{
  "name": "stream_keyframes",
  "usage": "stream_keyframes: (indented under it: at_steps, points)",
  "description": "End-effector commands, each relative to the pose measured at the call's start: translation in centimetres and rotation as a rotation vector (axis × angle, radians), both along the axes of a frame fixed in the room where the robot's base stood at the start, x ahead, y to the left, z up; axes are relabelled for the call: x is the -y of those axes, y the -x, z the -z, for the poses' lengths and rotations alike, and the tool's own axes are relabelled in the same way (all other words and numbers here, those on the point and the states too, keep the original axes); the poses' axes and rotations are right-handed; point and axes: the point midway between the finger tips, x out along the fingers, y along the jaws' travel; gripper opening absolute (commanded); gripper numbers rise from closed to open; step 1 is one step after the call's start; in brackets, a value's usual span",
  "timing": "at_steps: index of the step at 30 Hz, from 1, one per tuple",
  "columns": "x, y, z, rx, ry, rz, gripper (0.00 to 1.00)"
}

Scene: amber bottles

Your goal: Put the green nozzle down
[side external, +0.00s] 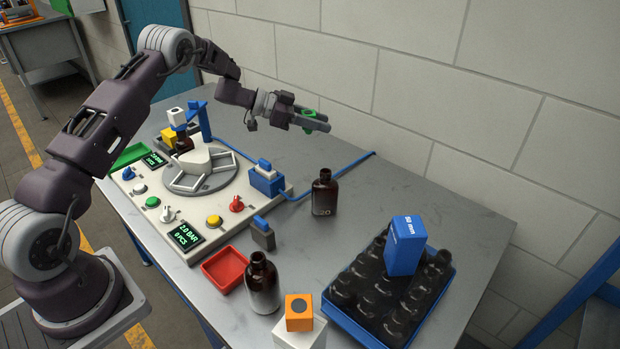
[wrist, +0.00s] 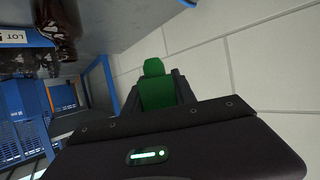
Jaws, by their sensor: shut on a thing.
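My gripper (side external: 319,121) is at the back of the table, near the wall and well above the tabletop. It is shut on the green nozzle (side external: 308,113). In the wrist view the nozzle (wrist: 158,90) sits between the two dark fingers of my gripper (wrist: 160,82), with its narrower end pointing away from the palm. The nozzle is clear of the table, and the fingers hide part of its sides.
A brown bottle (side external: 325,193) stands below and right of my gripper. Another bottle (side external: 262,283) stands nearer the front. A blue crate (side external: 348,325) of dark bottles carries a blue box (side external: 405,246). A green tray (side external: 130,156) and a red tray (side external: 224,269) flank the control panel. Bare table lies along the back right.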

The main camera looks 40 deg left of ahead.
Motion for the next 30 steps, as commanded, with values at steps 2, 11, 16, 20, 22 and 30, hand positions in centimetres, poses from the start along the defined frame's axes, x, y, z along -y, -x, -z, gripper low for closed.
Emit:
stream_keyframes:
  at_steps: [2, 11, 16, 20, 22, 30]
  points:
    - [-0.4, -0.8, 1.8, 0.000, 0.001, 0.030, 0.00]
    - [-0.6, -1.6, 7.0, 0.001, 0.003, 0.063, 0.00]
    - [-0.6, -1.6, 10.0, 0.003, 0.001, 0.062, 0.00]
    - [-0.6, -1.7, 12.6, 0.004, 0.001, 0.063, 0.00]
    - [-0.6, -1.7, 13.3, 0.005, 0.002, 0.062, 0.00]
    - [-0.6, -1.7, 13.5, 0.006, 0.001, 0.062, 0.00]
